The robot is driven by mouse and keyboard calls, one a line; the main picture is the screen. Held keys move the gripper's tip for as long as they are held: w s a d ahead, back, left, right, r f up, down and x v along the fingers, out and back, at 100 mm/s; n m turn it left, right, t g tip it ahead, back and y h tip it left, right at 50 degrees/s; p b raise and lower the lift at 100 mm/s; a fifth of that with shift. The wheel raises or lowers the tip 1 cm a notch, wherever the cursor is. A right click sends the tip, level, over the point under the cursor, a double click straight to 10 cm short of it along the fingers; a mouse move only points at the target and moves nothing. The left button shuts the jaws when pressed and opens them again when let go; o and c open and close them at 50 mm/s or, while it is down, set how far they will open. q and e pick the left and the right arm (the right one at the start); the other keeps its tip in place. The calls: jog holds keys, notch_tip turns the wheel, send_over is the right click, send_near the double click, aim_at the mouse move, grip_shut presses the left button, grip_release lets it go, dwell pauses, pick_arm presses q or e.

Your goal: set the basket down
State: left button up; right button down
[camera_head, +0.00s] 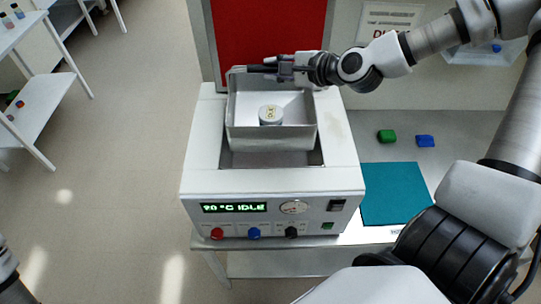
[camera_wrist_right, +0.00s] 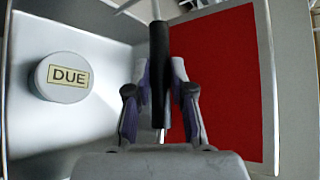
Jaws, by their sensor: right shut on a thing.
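The basket (camera_head: 270,138) is an open grey metal box over the square well of a white bath unit (camera_head: 200,150). A strip of the well shows below its front wall. I cannot tell whether its bottom touches anything. A round white jar (camera_head: 270,115) stands inside; its label reads DUE in the right wrist view (camera_wrist_right: 55,92). My right gripper (camera_head: 276,68) is shut on the dark handle bar (camera_wrist_right: 160,75) at the basket's top. Only a bit of my left arm shows at the lower left edge; its gripper is out of view.
The unit's display (camera_head: 234,208) reads 90 °C IDLE, above coloured knobs. A red panel (camera_head: 268,40) stands behind. To the right lie a teal mat (camera_head: 394,193), a green block (camera_head: 386,136) and a blue block (camera_head: 425,141). Open floor lies left.

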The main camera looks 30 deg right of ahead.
jog(key=f, duration=0.1)
jog(key=b, duration=0.1)
jog(key=f, duration=0.1)
jog(key=shift+w+d+f+b, duration=0.25)
jog(key=shift+w+f+b, duration=0.05)
jog(key=shift+w, duration=0.1)
notch_tip(320, 180, down, 12)
jog(key=b, duration=0.8)
jog(key=shift+s+r, duration=0.1)
jog(key=shift+r, duration=0.1)
notch_tip(320, 180, down, 10)
jog(key=shift+s+a, duration=0.1)
jog(key=c, duration=1.4)
grip_release()
jog(key=shift+f, duration=0.15)
jog(key=shift+c, duration=0.2)
jog(key=o, duration=0.4)
